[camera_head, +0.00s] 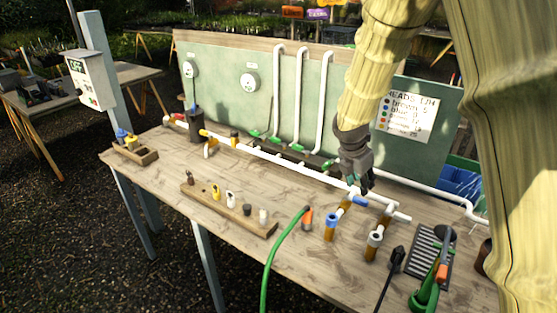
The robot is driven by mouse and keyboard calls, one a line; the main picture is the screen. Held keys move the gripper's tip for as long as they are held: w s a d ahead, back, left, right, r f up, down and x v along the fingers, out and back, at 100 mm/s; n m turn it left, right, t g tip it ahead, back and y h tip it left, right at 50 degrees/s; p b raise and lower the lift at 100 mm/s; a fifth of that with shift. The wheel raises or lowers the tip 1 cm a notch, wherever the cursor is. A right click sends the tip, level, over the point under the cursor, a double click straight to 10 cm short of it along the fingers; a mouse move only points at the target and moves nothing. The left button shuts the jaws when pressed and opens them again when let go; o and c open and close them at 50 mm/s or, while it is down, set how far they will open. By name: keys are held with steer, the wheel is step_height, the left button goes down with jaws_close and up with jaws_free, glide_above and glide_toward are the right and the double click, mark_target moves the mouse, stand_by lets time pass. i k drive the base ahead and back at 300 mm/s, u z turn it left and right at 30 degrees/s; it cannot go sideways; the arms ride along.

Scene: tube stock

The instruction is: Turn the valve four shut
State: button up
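A white pipe (275,158) runs across the bench with valves and short branches along it. No number is readable on any valve, so I cannot tell which is valve four. A blue lever (361,201) sits on the pipework at the right, just under my gripper (361,188). My gripper points down there, close to the pipe; I cannot tell whether it touches the lever or the pipe. Its fingertips are small and partly hidden, so their opening is unclear. A yellow-orange lever (234,141) stands farther left on the pipe, near a dark cylinder (196,126).
A wooden rack (225,208) with several small heads lies at the front. A green hose (275,255) crosses the front edge. Two brown-stemmed branches (331,226) (374,243) stick forward. A green backboard (215,90) with gauges and white risers stands behind. A control box (92,78) hangs at the left.

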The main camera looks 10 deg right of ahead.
mark_target(327, 165)
steer(key=u, duration=2.25)
steer(key=k, duration=1.05)
steer(key=z, duration=1.65)
steer(key=i, duration=1)
